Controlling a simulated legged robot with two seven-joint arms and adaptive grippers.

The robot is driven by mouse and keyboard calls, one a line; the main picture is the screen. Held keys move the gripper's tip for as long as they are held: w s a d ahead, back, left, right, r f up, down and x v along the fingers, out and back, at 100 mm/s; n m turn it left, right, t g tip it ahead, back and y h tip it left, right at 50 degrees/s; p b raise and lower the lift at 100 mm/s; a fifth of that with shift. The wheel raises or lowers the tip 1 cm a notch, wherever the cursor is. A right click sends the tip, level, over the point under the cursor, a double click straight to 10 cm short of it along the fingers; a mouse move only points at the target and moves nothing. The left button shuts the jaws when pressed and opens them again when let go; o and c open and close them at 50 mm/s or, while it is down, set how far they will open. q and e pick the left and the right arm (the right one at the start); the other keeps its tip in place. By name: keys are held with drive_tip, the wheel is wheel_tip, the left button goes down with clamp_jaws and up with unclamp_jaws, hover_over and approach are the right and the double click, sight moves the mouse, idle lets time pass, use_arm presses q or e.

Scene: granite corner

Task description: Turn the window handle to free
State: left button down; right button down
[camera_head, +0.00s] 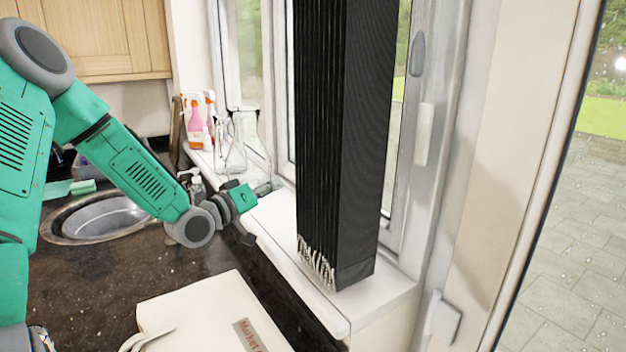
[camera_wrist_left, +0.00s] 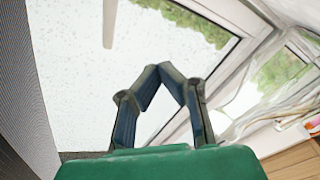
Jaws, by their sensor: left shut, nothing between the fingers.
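A grey lever handle (camera_head: 417,53) is on the white window frame at the upper right of the head view, standing upright. A longer white handle-like bar (camera_head: 424,135) is on the frame below it. I cannot tell which is the task's handle. My left gripper (camera_head: 268,188) is over the white sill, left of the tall black pleated object and well apart from both. In the left wrist view its fingertips (camera_wrist_left: 166,72) meet, with nothing between them. A pale bar (camera_wrist_left: 109,22) hangs at the top there, against the wet glass; I cannot tell whether it is a handle. My right gripper is not visible.
The tall black pleated object (camera_head: 340,130) stands on the white sill (camera_head: 345,310), between my left gripper and the handles. Glass vessels (camera_head: 232,145) and spray bottles (camera_head: 197,125) stand behind the gripper. A sink (camera_head: 95,218) and a pale box (camera_head: 205,315) are on the dark counter.

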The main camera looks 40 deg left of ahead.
use_arm(q)
drive_tip(key=w+d+n+g+h+p, duration=0.2)
drive_tip(key=w+d+n+h+p, duration=0.3)
drive_tip(key=w, duration=0.4)
drive_tip(key=n+h+p, duration=0.1)
drive_tip(key=n+h, duration=0.1)
drive_tip(key=shift+w+n+h, duration=0.2)
drive_tip(key=shift+n+h, duration=0.1)
idle(0.5)
drive_tip(key=shift+d+f, duration=0.15)
